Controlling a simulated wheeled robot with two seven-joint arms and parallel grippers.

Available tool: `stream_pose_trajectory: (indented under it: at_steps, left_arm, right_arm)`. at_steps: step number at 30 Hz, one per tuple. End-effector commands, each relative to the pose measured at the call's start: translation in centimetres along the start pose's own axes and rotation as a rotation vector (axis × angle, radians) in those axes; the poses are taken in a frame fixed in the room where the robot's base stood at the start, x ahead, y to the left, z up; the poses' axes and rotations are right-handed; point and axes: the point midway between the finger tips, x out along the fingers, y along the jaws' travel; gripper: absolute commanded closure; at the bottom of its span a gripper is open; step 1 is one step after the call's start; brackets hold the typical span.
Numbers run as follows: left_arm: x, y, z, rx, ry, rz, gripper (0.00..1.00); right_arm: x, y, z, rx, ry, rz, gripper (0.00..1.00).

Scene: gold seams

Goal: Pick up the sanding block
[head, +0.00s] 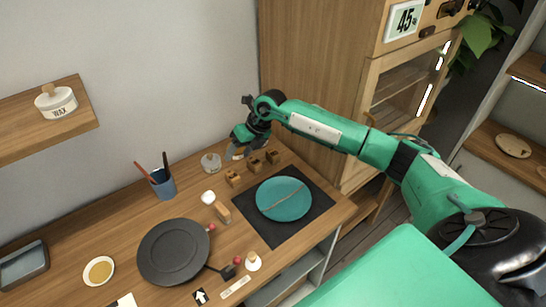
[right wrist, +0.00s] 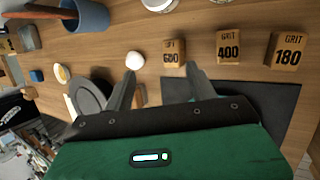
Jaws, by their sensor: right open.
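Three wooden blocks marked with grit numbers stand in a row at the back of the bench: the 600 block (head: 233,179), the 400 block (head: 254,165) and the 180 block (head: 271,156). They also show in the right wrist view as 600 (right wrist: 174,53), 400 (right wrist: 228,47) and 180 (right wrist: 287,50). A small wooden piece (head: 223,212) without a readable label sits nearer the dark plate. My right gripper (head: 236,154) is open and empty above the bench, behind the row; its fingers (right wrist: 160,82) show apart in the wrist view. My left gripper is out of view.
A teal plate (head: 284,199) with a gold seam lies on a black mat (head: 276,233). Nearby are a dark plate (head: 172,253), a white round item (head: 208,197), a glass jar (head: 210,163) and a blue cup (head: 163,189) with tools. A tall cabinet (head: 315,75) stands behind my right arm.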

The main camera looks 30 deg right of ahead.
Motion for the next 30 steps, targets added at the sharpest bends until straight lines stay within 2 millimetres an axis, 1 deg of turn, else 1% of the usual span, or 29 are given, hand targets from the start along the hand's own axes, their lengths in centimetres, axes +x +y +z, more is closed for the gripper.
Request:
stream_pose_trajectory:
  at_steps: [1, 3, 4, 6, 7, 9, 11, 14, 17, 24, 27, 30]
  left_arm:
    - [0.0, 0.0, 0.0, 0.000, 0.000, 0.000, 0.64]
    - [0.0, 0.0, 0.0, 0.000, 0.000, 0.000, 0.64]
    - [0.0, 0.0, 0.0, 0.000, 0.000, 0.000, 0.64]
    - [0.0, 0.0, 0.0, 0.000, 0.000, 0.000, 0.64]
    - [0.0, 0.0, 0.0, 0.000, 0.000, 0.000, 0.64]
    - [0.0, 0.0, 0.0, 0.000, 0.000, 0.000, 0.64]
    - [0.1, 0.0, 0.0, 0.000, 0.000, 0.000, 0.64]
    - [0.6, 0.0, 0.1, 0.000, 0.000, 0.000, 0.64]
    - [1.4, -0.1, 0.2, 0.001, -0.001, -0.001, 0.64]
    - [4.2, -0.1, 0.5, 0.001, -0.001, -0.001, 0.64]
    - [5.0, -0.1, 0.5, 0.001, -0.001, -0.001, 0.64]
    - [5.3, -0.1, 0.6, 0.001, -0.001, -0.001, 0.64]
  right_arm:
    - [-1.7, -2.9, 0.5, 0.009, 0.030, -0.104, 0.43]
    - [-3.7, -6.2, 0.6, 0.027, 0.073, -0.227, 0.43]
    - [-4.5, -7.3, 0.6, 0.035, 0.089, -0.270, 0.43]
    - [-6.0, -9.2, 0.6, 0.055, 0.116, -0.347, 0.43]
    - [-6.5, -9.9, 0.6, 0.062, 0.126, -0.373, 0.43]
    - [-7.3, -10.8, 0.5, 0.074, 0.140, -0.411, 0.43]
    - [-7.5, -11.3, 0.4, 0.079, 0.147, -0.429, 0.43]
    - [-7.0, -11.8, 0.2, 0.082, 0.151, -0.435, 0.43]
    - [-5.8, -12.2, 0.0, 0.081, 0.151, -0.432, 0.43]
    - [-1.7, -14.1, -0.7, 0.080, 0.150, -0.431, 0.43]
    - [-0.4, -14.6, -0.8, 0.081, 0.149, -0.430, 0.43]
    - [0.1, -14.9, -0.9, 0.080, 0.149, -0.430, 0.43]
